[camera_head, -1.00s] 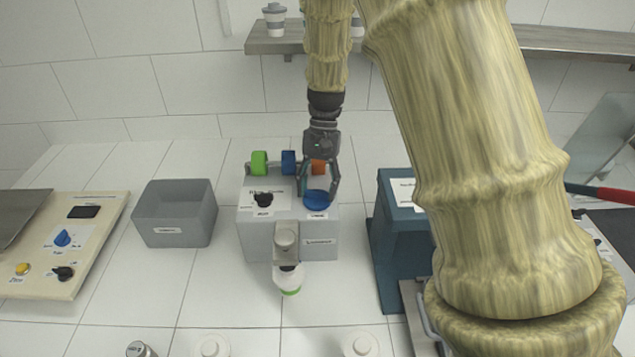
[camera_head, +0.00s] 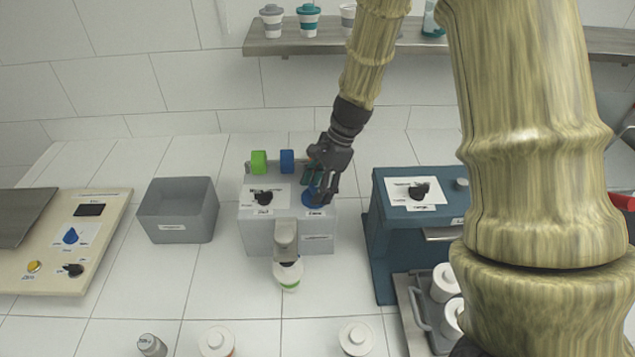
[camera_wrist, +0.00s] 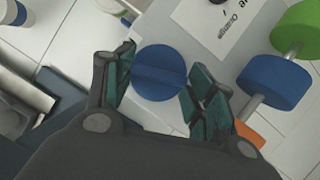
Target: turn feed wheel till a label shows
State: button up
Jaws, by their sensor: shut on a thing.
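The feed wheel, a round blue knob with a raised bar across it (camera_wrist: 158,72), sits on top of the grey machine (camera_head: 258,235), at its right side. My gripper (camera_head: 318,197) is over it from above, tilted. In the wrist view my gripper (camera_wrist: 161,62) has a finger on each side of the wheel and is shut on it. In the head view the fingers partly cover the wheel (camera_head: 309,197). I cannot make out a label fed out at the machine's front.
A green roll (camera_head: 258,161) and a blue roll (camera_head: 287,161) stand at the machine's back; an orange one (camera_wrist: 249,135) is partly hidden. A black knob (camera_head: 264,198) is left of the wheel. A teal machine (camera_head: 385,245) stands close right.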

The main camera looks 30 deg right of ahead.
jog(key=m+t, duration=0.1)
jog(key=m, duration=0.1)
jog(key=m+t, duration=0.1)
jog(key=m, duration=0.2)
jog(key=shift+a+r+m+h, duration=0.1)
jog(key=shift+r+m+h, duration=0.05)
jog(key=shift+m+h, duration=0.2)
jog(key=m+t+h, duration=0.1)
jog(key=m, duration=0.3)
jog(key=shift+s+b, duration=0.1)
jog(key=shift+b, duration=0.2)
jog(key=shift+a+m+t+h+b, duration=0.1)
jog(key=shift+m+t+h+b, duration=0.25)
jog(key=shift+m, duration=0.5)
jog(key=o, duration=1)
jog(key=shift+s, duration=0.1)
jog(key=v, duration=1.2)
